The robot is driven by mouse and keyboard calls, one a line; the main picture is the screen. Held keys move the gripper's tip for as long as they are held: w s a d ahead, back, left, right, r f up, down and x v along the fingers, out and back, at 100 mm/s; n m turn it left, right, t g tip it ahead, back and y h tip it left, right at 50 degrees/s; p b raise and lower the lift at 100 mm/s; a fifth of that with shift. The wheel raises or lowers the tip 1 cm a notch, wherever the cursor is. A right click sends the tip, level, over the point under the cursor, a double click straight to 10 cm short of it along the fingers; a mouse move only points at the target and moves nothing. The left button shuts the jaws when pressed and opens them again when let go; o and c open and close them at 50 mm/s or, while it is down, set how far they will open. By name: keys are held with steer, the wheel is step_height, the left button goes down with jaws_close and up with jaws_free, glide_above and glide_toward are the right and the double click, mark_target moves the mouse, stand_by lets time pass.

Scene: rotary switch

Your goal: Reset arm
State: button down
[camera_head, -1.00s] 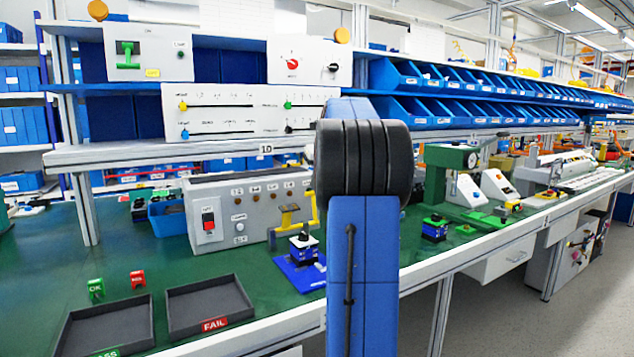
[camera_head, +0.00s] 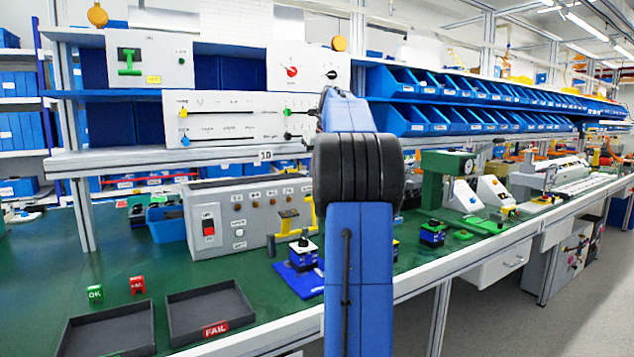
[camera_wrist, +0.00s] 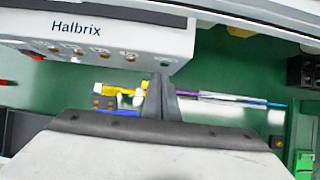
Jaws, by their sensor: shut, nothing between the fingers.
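My gripper (camera_wrist: 160,98) shows in the wrist view with its dark fingers together and nothing between them. It hangs above the green bench, in front of the grey Halbrix box (camera_wrist: 100,35). In the head view my blue arm hides the gripper. The rotary switch panel (camera_head: 308,66), with a red knob (camera_head: 291,71) and a black knob (camera_head: 331,74), stands on the upper shelf behind my arm.
The grey test box (camera_head: 245,215) stands on the bench with a blue fixture (camera_head: 303,255) in front of it. Two dark trays (camera_head: 208,312) lie at the front left. Blue bins (camera_head: 410,120) line the shelf at right.

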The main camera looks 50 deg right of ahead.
steer(key=shift+w+d+r, duration=0.2)
steer(key=shift+w+r, duration=0.3)
steer(key=shift+r, duration=0.2)
steer(key=shift+w+d+r, duration=0.15)
steer(key=shift+w+r, duration=0.3)
steer(key=shift+r, duration=0.25)
steer(key=shift+a, duration=0.1)
steer(key=s+a+f+n, duration=0.3)
steer(key=a+n, duration=0.3)
steer(key=a, duration=0.5)
steer(key=s+a+f+n+y, duration=0.1)
steer(key=s+a+f+n, duration=0.15)
steer(key=a+n, duration=0.6)
steer(key=s+a+f+n, duration=0.3)
steer(key=a+n, duration=0.1)
steer(key=a, duration=0.9)
steer(key=s+a+f+n, duration=0.9)
steer(key=s+f+n, duration=0.1)
steer(key=s+f, duration=0.2)
steer(key=s+a+f+n+g, duration=0.1)
steer(key=s+a+f+n, duration=0.8)
steer(key=s+f+n, duration=0.2)
steer(key=shift+s+f+y, duration=0.4)
steer(key=shift+s+f, duration=0.2)
steer(key=shift+s, duration=0.45)
steer(key=shift+a, duration=0.1)
